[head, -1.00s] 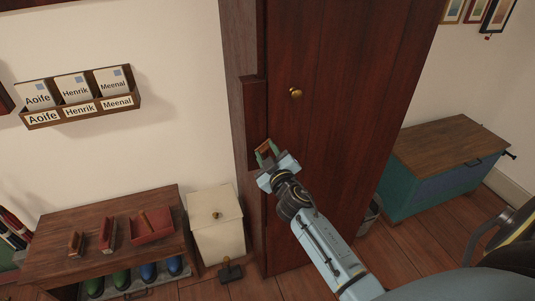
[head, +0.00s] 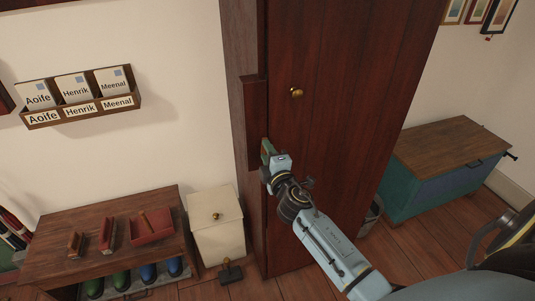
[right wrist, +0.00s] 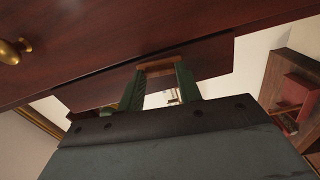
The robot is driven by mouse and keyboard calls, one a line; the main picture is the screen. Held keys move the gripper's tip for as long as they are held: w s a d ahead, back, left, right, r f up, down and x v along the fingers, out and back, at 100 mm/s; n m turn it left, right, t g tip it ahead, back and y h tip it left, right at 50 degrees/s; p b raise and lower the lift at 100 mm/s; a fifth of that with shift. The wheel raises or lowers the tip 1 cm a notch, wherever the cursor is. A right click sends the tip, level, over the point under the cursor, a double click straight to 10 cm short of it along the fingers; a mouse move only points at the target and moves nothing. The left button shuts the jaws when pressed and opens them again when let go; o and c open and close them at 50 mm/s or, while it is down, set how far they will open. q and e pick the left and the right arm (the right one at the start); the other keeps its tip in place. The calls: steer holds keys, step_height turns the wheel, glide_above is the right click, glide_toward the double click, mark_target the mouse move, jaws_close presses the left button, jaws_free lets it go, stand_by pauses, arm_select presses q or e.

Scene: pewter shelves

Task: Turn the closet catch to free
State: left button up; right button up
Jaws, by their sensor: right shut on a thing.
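The closet (head: 335,110) is a tall dark red-brown wooden cabinet with a brass knob (head: 296,92) on its door. The catch (right wrist: 160,66) is a small lighter brown wooden piece at the door's edge. In the right wrist view it lies between my two green fingertips. My right gripper (head: 266,149) is at the left edge of the door, below and left of the knob, and is shut on the catch. In the head view my gripper hides most of the catch, so I cannot tell its angle there. My left gripper is not in view.
A cream cabinet (head: 216,229) stands left of the closet. A wooden bench (head: 60,255) with brushes and a red tray (head: 152,227) is further left, boots below. A name-card rack (head: 82,112) hangs on the wall. A teal chest (head: 400,190) stands right.

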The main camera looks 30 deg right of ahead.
steer(key=shift+n, duration=0.7)
steer(key=o, duration=1)
steer(key=b+v, duration=0.1)
steer(key=v, duration=1.2)
steer(key=shift+s+a, duration=0.1)
steer(key=shift+s, duration=0.1)
